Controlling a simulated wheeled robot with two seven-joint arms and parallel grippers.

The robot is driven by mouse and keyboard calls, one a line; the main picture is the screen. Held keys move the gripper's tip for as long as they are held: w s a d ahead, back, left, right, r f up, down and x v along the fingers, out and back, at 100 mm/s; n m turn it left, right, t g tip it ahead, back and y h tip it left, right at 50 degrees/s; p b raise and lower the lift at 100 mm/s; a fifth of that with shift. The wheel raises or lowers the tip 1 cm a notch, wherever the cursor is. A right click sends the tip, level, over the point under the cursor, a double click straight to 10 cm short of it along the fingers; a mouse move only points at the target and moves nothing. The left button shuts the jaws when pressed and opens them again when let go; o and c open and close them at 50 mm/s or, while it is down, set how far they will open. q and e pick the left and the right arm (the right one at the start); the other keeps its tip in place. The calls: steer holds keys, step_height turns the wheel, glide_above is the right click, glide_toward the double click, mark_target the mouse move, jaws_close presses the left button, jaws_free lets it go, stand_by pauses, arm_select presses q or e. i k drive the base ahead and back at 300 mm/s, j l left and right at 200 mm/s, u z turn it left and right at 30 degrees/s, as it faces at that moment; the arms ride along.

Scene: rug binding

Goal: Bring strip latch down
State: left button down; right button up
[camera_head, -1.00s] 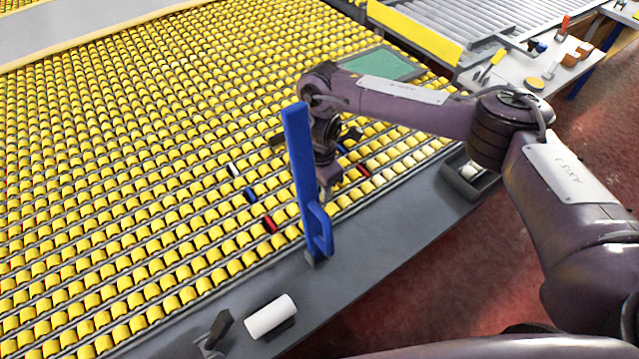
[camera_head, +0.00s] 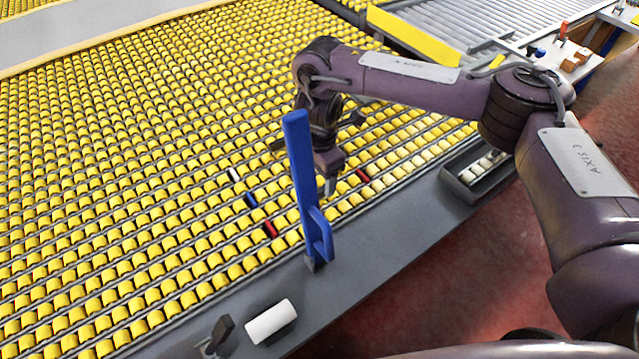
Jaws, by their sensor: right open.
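A blue upright latch lever (camera_head: 303,165) with a loop handle low on its right side stands on the grey rail (camera_head: 378,222) at the edge of the yellow roller bed. It is raised and leans slightly left at the top. My right gripper (camera_head: 329,186) is just behind and to the right of the lever, pointing down above the rollers and the rail's edge. It is open, and nothing shows between its fingers. The lever hides part of the gripper, so I cannot tell whether they touch. My left gripper is not in view.
A white roll (camera_head: 271,321) and a small dark clamp (camera_head: 214,335) are on the rail at the lower left. A dark tray (camera_head: 480,172) with white pieces is on the right. Red, blue and white rollers (camera_head: 270,229) stand out among yellow ones (camera_head: 130,190).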

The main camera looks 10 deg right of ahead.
mark_target(318, 232)
steer(key=k+l, duration=0.3)
steer(key=k, duration=0.15)
steer(key=k+l, duration=0.25)
steer(key=k, duration=0.25)
steer(key=k+l, duration=0.3)
steer(key=k, duration=0.15)
